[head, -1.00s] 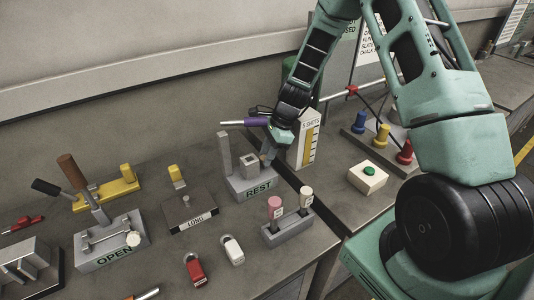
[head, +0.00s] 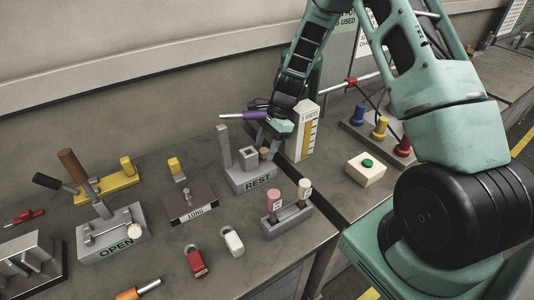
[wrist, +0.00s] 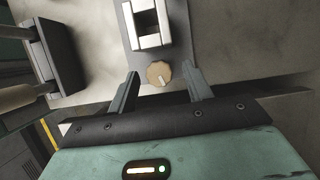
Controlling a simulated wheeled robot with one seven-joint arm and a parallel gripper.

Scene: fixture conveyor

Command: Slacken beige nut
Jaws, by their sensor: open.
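The beige nut (head: 264,152) is a small round knob at the right end of the grey REST fixture (head: 252,182) in the head view. In the wrist view the beige nut (wrist: 160,74) has a scalloped edge and a pale mark, and sits between my fingertips. My gripper (wrist: 160,90) is open, with a gap between the nut and each finger. In the head view my gripper (head: 268,138) is just above and behind the nut, holding nothing. A square grey socket block (head: 248,157) and a tall grey post (head: 224,145) stand beside the nut.
A white and yellow box (head: 304,132) stands close right of my gripper. A purple-handled tool (head: 231,116) is behind it. A two-post holder with pink (head: 274,200) and cream-topped pieces is in front. The OPEN fixture (head: 105,245) is at left.

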